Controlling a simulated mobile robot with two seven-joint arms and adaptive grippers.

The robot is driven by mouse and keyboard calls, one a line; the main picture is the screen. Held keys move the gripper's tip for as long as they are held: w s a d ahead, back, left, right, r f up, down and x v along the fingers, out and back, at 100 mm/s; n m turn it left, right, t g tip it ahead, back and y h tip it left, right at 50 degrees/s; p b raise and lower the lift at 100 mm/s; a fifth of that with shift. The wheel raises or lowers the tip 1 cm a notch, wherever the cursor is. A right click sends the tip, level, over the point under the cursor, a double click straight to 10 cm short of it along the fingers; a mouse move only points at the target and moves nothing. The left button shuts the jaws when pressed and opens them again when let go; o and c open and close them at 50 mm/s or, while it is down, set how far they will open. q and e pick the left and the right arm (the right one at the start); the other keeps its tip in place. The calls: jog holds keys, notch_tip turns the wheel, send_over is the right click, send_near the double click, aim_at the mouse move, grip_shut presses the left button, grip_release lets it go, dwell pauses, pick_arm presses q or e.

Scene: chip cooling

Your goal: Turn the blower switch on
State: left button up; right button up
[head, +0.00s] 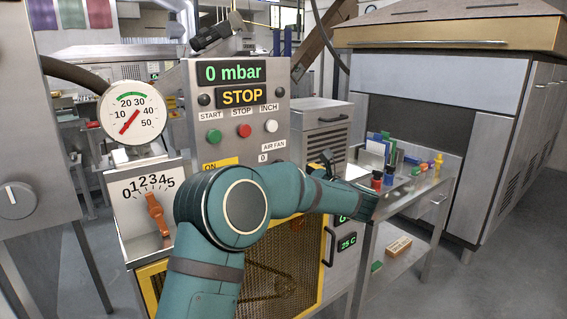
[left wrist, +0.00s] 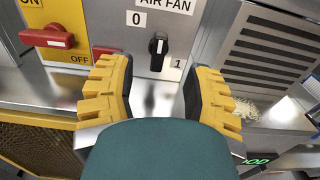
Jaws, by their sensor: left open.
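A small black rotary switch (left wrist: 157,46) sits on the grey panel under the label AIR FAN, with 0 at its upper left and 1 at its lower right. I cannot tell which mark it points to. In the head view the AIR FAN label (head: 274,147) shows, but my left arm hides the switch. No label reading "blower" is visible. My left gripper (left wrist: 157,82) is open and empty, its yellow and black fingers either side of the switch in the picture, apart from it. In the head view the gripper (head: 322,163) is small and partly hidden. My right gripper is not in view.
A red handle (left wrist: 47,38) between ON and OFF stands left of the switch. Green (head: 214,136), red (head: 243,131) and white (head: 271,126) buttons sit above. The display (head: 244,97) reads STOP. A vented box (left wrist: 272,50) adjoins at right; a cluttered steel cart (head: 420,190) stands beyond.

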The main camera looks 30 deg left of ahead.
aim_at(280, 160)
pick_arm(q)
jog(key=x, duration=0.9)
jog(key=shift+w+a+p, duration=0.2)
jog(key=shift+a+p, duration=0.1)
jog(key=shift+p, duration=0.05)
grip_shut()
